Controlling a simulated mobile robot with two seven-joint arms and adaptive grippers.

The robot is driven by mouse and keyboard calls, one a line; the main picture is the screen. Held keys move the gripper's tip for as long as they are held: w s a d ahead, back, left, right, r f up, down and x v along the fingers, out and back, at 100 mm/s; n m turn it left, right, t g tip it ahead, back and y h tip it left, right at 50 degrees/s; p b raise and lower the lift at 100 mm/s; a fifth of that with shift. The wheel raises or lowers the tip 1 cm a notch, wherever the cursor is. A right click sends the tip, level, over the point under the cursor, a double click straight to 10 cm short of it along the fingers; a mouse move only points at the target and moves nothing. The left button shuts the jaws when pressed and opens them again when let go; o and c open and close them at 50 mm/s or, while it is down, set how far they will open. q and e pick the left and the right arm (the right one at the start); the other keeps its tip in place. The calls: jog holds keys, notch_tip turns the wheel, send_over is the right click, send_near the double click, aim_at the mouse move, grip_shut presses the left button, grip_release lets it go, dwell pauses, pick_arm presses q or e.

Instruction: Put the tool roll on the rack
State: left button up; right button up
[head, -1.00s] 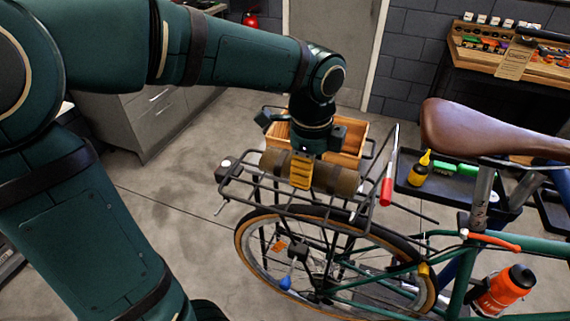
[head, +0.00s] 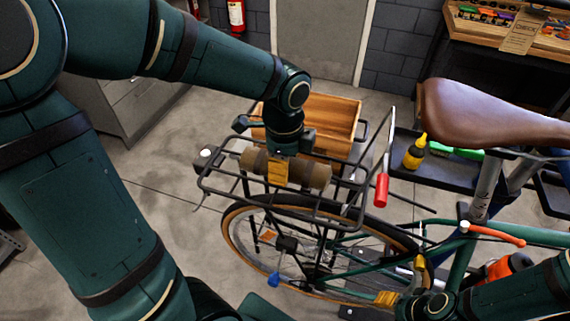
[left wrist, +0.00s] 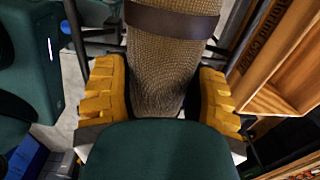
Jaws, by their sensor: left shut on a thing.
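The tool roll (head: 316,176) is a brown cylinder with dark straps, lying lengthwise over the black wire rack (head: 212,190) above the bike's rear wheel. My left gripper (head: 278,172) points down and is shut around its middle. In the left wrist view the woven roll (left wrist: 165,75) sits between the yellow fingers (left wrist: 160,98). The roll is at or just above the rack bars; I cannot tell whether it touches them. My right gripper (head: 390,298) is low at the right by the rear wheel; its opening is unclear.
A wooden crate (head: 335,115) is close behind the roll. A red-handled upright (head: 382,190) stands at the rack's right end. A dark tray (head: 450,175) with a yellow bottle (head: 415,152) and the brown saddle (head: 490,120) are to the right.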

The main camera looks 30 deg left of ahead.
pick_arm(q)
jog(key=shift+f, duration=0.1)
jog(key=o, duration=1.2)
notch_tip(320, 180, up, 11)
jog(key=p, duration=0.3)
jog(key=shift+s+r, duration=0.15)
jog(key=shift+r, duration=0.5)
